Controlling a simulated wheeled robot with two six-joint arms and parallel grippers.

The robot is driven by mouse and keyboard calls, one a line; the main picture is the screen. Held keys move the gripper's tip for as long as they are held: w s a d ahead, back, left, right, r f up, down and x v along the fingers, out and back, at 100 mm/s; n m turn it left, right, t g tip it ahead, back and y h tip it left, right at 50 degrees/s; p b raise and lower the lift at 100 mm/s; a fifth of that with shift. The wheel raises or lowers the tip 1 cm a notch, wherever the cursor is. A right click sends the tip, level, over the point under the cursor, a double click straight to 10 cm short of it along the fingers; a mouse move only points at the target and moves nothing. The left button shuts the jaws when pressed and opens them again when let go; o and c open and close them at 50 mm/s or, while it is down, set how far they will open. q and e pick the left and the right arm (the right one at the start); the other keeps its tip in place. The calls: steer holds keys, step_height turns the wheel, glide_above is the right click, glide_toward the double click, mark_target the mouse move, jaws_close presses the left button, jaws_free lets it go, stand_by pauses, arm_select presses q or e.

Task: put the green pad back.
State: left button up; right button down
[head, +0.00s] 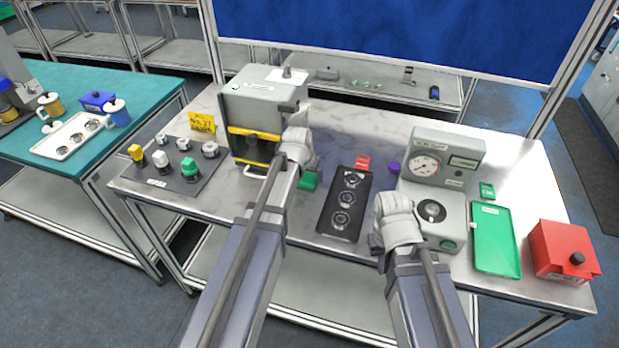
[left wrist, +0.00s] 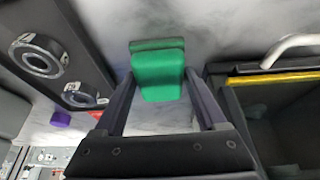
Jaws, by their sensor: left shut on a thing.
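The green pad (left wrist: 158,72) is between the two fingers of my left gripper (left wrist: 160,82) in the left wrist view. In the head view part of the green pad (head: 308,181) shows just right of my left wrist, above the table and beside the grey press-like machine. My left gripper is shut on it; its fingers are mostly hidden by the wrist in the head view. My right gripper (head: 392,203) is by the left side of the gauge device (head: 441,158); its fingers are hidden, so its opening does not show.
A grey machine with a yellow-edged opening (head: 262,100) stands left. A dark tray with round sockets (head: 335,222) lies mid-table. A mat with colored knobs (head: 200,180) is at left. A green tray (head: 495,240) and red box (head: 562,250) are at right. A purple cap (head: 394,168) lies behind.

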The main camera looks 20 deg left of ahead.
arm_select(q)
steer(key=shift+f, duration=0.2)
steer(key=o, duration=1.2)
steer(key=shift+r, duration=0.1)
steer(key=shift+o, duration=0.2)
steer(key=shift+r, duration=0.1)
steer(key=p+v, duration=1.1)
steer(key=v, duration=0.1)
steer(key=s+d+m+g, duration=0.1)
steer(key=s+d+g, duration=0.1)
steer(key=s+d, duration=0.5)
steer(key=s+d+f+m+g+y, duration=0.1)
steer(key=s+d+m+g, duration=0.1)
steer(key=s+d, duration=0.5)
steer(key=s+g, duration=0.1)
steer(key=s, duration=0.4)
steer(key=shift+f+y, duration=0.2)
steer(key=shift+y, duration=0.1)
steer(key=shift+w+f, duration=0.1)
